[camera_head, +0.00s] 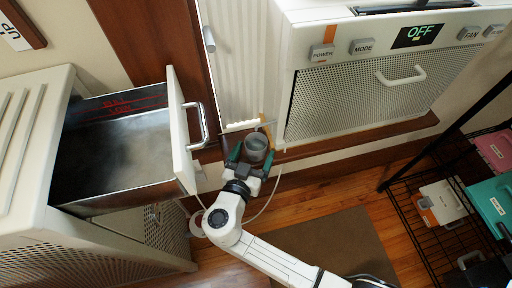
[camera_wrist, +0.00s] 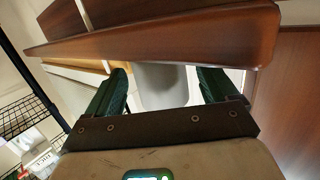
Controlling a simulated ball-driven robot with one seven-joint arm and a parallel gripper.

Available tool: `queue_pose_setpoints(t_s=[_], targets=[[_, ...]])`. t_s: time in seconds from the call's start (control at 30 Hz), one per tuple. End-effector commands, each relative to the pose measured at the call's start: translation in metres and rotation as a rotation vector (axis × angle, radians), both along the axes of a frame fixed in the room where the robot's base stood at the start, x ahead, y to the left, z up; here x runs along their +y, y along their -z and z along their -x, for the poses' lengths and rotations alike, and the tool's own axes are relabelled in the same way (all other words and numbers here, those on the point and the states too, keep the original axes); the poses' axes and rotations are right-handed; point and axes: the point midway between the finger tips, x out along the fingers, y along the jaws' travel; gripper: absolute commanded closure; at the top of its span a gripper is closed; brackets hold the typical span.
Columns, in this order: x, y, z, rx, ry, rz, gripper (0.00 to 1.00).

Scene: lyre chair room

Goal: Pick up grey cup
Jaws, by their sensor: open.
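The grey cup (camera_head: 256,142) stands at a wooden ledge between the open drawer and the white appliance in the head view. My gripper (camera_head: 252,158) is open, with one dark green finger on either side of the cup. In the wrist view, a light grey shape that looks like the cup (camera_wrist: 163,85) lies between the two fingers of my gripper (camera_wrist: 162,88). I cannot tell whether the fingers touch the cup.
The open metal drawer (camera_head: 125,150) and its handle (camera_head: 197,126) stand close left of my gripper. The white appliance (camera_head: 365,95) with a handle is close on the right. A wooden ledge (camera_head: 365,136) runs below it. A black wire rack (camera_head: 410,195) holds boxes at far right.

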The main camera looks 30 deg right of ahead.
Motion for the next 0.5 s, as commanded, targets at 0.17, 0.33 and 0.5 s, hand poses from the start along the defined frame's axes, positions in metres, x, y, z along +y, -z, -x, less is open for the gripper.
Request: queue_pose_setpoints(t_s=[0.17,0.33,0.5], targets=[[0.0,0.0,0.0,0.0,0.0,0.0,0.16],[0.0001,0.0001,0.0002,0.0,0.0,0.0,0.32],[0.0002,0.0001,0.0003,0.0,0.0,0.0,0.48]])
